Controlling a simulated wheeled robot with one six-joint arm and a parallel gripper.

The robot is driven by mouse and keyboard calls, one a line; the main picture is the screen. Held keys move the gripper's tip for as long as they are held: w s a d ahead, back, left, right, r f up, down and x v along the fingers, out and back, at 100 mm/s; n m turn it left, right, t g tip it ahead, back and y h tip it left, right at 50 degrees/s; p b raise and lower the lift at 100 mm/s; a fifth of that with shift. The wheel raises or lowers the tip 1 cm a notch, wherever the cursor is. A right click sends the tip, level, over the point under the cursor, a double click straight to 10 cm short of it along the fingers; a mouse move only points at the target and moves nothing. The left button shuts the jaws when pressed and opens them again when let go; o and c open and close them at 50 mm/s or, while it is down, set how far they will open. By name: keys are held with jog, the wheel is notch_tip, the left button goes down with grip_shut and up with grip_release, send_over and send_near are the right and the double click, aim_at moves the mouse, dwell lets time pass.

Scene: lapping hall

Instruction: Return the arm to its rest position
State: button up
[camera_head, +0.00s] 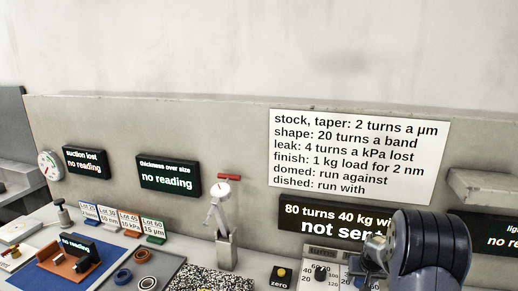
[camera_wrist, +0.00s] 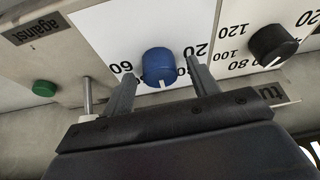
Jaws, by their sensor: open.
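My gripper (camera_wrist: 162,93) is open in the wrist view, with its two fingers apart. A blue knob (camera_wrist: 159,66) on a white dial plate lies just beyond the fingertips and appears between them. I cannot tell whether a finger touches it. In the head view my arm (camera_head: 428,245) is at the lower right, in front of the control panel. The fingers are hidden there behind my own arm.
A black knob (camera_wrist: 273,44), a green button (camera_wrist: 44,88) and a metal lever (camera_wrist: 87,97) are close around my gripper. In the head view, a dial gauge on a stand (camera_head: 221,192), a yellow zero button (camera_head: 281,272) and a blue mat (camera_head: 40,276) lie left.

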jog(key=shift+d+n+y, duration=0.1)
jog(key=shift+n+y, duration=0.2)
jog(key=shift+n, duration=0.6)
jog(key=shift+r, duration=0.15)
jog(key=shift+v, duration=1.05)
